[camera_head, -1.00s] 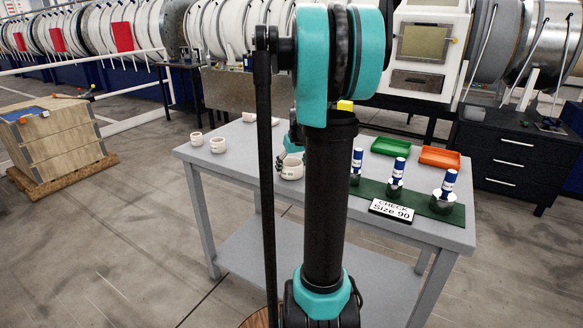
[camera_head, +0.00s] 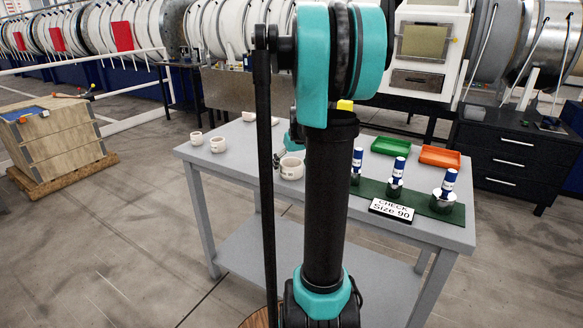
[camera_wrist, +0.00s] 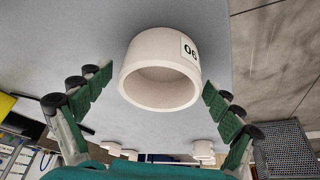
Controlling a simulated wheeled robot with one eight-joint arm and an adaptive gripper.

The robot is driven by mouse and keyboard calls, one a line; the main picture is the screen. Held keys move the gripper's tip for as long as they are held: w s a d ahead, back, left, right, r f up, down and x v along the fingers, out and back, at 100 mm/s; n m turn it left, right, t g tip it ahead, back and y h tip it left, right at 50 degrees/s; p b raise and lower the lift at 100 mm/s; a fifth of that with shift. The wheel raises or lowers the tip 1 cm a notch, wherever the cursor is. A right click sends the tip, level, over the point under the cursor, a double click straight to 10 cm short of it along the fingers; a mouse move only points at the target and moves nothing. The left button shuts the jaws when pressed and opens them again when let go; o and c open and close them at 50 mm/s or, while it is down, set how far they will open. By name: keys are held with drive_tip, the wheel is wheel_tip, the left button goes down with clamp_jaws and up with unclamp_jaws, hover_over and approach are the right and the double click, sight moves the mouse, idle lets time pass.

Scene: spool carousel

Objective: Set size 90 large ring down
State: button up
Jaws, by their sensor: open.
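The size 90 large ring (camera_head: 291,170) is a thick cream ring standing on the grey table (camera_head: 232,168), left of my arm. My gripper (camera_wrist: 159,84) is open, with one green-padded finger on each side of the ring. Gaps show between both fingertips and the ring's wall. In the head view my arm hides most of the gripper.
Smaller cream rings (camera_head: 218,144) stand at the table's left. Green (camera_head: 390,146) and orange (camera_head: 440,157) trays lie behind. The tabletop's front left is clear.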

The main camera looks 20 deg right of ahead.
drive_tip(key=v, duration=1.2)
drive_tip(key=s+a+f, duration=0.8)
drive_tip(key=s+f, duration=0.3)
drive_tip(key=s+a+f, duration=0.8)
drive_tip(key=s+f, duration=0.3)
drive_tip(key=shift+a+f, duration=0.2)
drive_tip(key=shift+a, duration=0.15)
